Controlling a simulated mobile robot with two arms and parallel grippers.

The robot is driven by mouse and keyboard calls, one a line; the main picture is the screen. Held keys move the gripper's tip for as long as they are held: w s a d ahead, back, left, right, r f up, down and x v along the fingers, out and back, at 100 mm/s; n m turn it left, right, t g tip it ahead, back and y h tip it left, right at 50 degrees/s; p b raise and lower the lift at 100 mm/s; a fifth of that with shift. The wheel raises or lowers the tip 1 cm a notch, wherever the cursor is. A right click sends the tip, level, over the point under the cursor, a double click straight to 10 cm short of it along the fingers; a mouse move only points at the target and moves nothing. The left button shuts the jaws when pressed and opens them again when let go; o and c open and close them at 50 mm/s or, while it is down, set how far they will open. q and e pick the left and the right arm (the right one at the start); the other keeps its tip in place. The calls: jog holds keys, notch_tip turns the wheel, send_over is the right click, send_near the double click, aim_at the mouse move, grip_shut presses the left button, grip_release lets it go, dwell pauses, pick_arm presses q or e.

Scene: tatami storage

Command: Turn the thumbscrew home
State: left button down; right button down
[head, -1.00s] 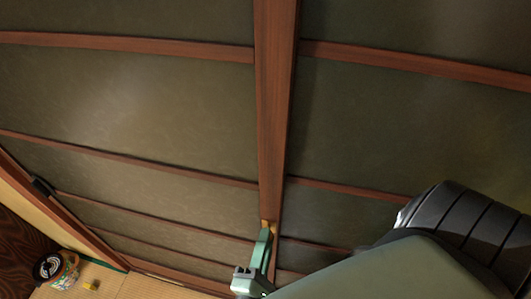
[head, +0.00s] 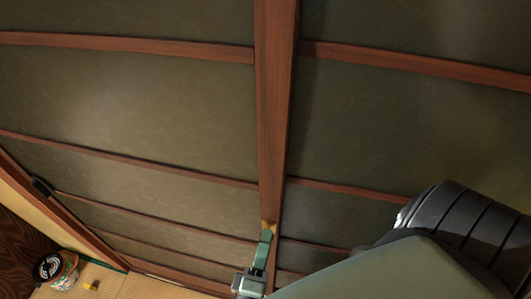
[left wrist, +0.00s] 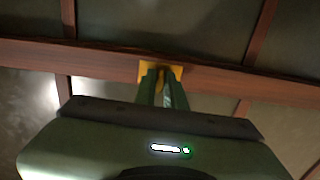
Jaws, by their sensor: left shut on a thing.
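A small brass-yellow plate (head: 268,224) sits on the dark red-brown upright post (head: 275,110) between the panels. It also shows in the left wrist view (left wrist: 145,68), where the post runs across the picture. My left gripper (head: 266,236) has its green fingers up against the plate. In the left wrist view the fingertips (left wrist: 161,74) meet close together at the plate's middle. They are shut on the thumbscrew, which is mostly hidden between them. My right gripper is not in view.
Dark greenish panels (head: 150,95) with thin wooden rails fill most of the view. At the lower left, a round patterned container (head: 57,270) and a small yellow object (head: 91,286) are on the tatami floor (head: 115,284).

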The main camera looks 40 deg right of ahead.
pick_arm(q)
jog(key=shift+f, duration=0.15)
jog(key=c, duration=1.5)
grip_release()
jog(key=b+v, duration=0.2)
jog(key=v, duration=0.6)
jog(key=shift+w, duration=0.15)
